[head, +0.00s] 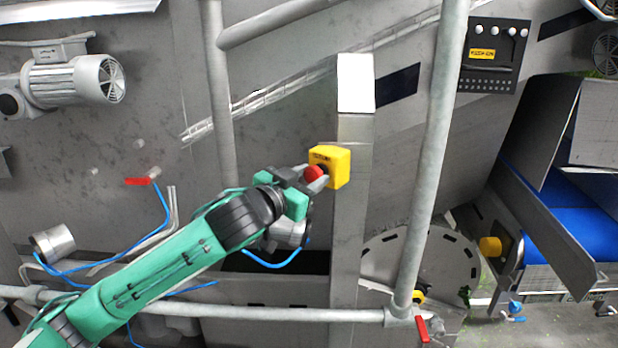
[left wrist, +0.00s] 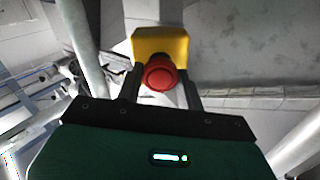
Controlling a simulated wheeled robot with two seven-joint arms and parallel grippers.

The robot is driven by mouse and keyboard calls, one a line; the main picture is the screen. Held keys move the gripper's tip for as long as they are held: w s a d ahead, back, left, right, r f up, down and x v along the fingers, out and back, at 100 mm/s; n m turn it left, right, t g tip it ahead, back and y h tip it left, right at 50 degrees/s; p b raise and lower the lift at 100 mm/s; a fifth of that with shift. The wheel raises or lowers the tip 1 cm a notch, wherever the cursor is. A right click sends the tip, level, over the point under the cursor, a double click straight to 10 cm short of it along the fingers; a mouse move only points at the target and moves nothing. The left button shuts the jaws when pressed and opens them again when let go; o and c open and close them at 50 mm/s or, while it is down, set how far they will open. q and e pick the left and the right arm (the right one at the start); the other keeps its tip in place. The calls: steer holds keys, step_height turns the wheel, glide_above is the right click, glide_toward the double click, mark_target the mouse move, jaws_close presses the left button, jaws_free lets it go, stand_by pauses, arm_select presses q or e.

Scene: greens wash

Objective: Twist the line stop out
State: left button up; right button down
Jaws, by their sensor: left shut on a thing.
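The line stop is a red mushroom button (head: 315,173) on a yellow box (head: 338,165), fixed to a grey upright post (head: 352,215). My left gripper (head: 311,181) reaches it from the lower left and is shut on the red button. In the left wrist view the red button (left wrist: 159,75) sits between the two dark fingers, with the yellow box (left wrist: 160,42) just behind it. The fingers partly hide the button's sides in the head view. My right gripper is not in view.
Galvanised rails (head: 432,150) stand right of the post, and another rail (head: 217,100) stands left of it. A low horizontal rail (head: 260,314) runs beneath my arm. A motor (head: 75,82) is at upper left, a blue conveyor belt (head: 585,225) at right.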

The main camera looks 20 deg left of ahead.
arm_select(q)
steer(key=shift+m, duration=0.4)
steer(key=m+p, duration=0.2)
steer(key=m, duration=0.1)
steer(key=shift+m, duration=0.3)
steer(key=shift+m+p, duration=0.55)
steer(key=shift+m, duration=1.05)
steer(key=o, duration=1)
steer(key=shift+c, duration=0.2)
steer(key=shift+s, duration=0.1)
